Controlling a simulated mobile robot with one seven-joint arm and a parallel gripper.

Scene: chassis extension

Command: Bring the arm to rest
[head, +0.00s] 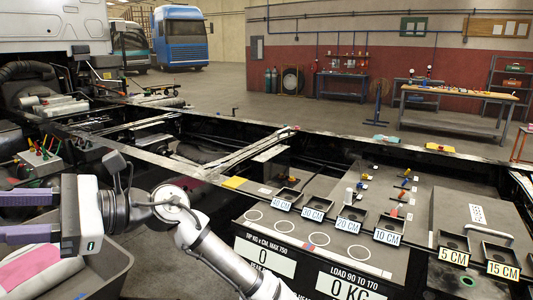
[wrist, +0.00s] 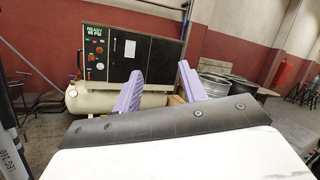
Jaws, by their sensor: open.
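My gripper (head: 32,218) is at the left edge of the head view, with its two purple fingers pointing left and spread apart. It is open, and nothing shows between the fingers. In the wrist view the fingers of my gripper (wrist: 160,88) stand up apart beyond the dark wrist edge, with a gap between them. My arm (head: 215,245) reaches from the bottom of the head view up and left to the gripper, which is above a grey bin (head: 105,275).
The black truck chassis (head: 240,150) runs across the middle. A bench with labelled bins (head: 350,210) stands right of my arm. The wrist view faces a cream compressor (wrist: 120,100) and drums (wrist: 220,85).

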